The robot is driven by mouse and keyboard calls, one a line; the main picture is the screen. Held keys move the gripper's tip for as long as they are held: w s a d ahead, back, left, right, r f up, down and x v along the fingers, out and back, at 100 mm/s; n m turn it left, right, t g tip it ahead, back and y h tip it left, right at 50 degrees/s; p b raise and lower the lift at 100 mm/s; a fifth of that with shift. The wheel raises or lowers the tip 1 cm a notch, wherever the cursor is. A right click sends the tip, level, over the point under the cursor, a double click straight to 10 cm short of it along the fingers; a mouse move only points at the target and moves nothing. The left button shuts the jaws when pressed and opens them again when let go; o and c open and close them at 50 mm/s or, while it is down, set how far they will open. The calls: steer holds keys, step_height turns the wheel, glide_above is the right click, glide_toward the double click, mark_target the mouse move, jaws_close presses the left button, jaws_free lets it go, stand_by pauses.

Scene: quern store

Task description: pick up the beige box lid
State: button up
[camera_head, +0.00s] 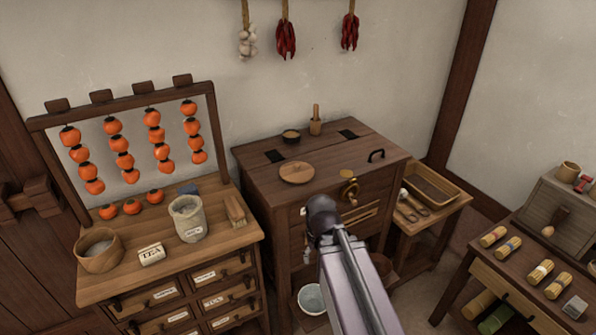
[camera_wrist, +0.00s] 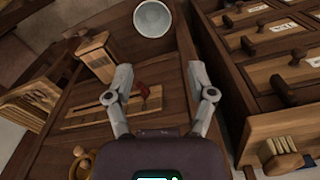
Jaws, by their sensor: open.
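A round, tan wooden lid with a small knob (camera_head: 297,173) lies flat on the dark cabinet top; it is the only loose lid I make out, and I cannot tell whether it is the beige box lid. An open round wooden tub (camera_head: 98,252) and a beige box marked TEA (camera_head: 152,254) stand on the left chest. My gripper (camera_wrist: 160,72) is open in the wrist view, with nothing between its fingers. It faces the drawers and floor area, and no lid shows there. In the head view my arm hides the gripper's fingers.
The dark cabinet (camera_head: 250,170) also bears a small bowl (camera_head: 291,136) and a wooden pestle (camera_head: 315,121).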

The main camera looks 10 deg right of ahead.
steer(key=w+r+t+p, duration=0.4)
steer(key=w+r+p, duration=1.9)
steer(key=r, duration=0.2)
steer(key=shift+w+r+t, duration=0.15)
steer(key=shift+w+t, duration=0.1)
steer(key=shift+t, duration=0.05)
steer(key=b, duration=0.8)
glide_toward(297, 164)
steer(key=x, duration=0.5)
steer(key=shift+w+d, duration=0.15)
steer(key=shift+a+b+x, duration=0.2)
steer(key=shift+b+x, duration=2)
steer(key=shift+x, duration=0.35)
jaws_close()
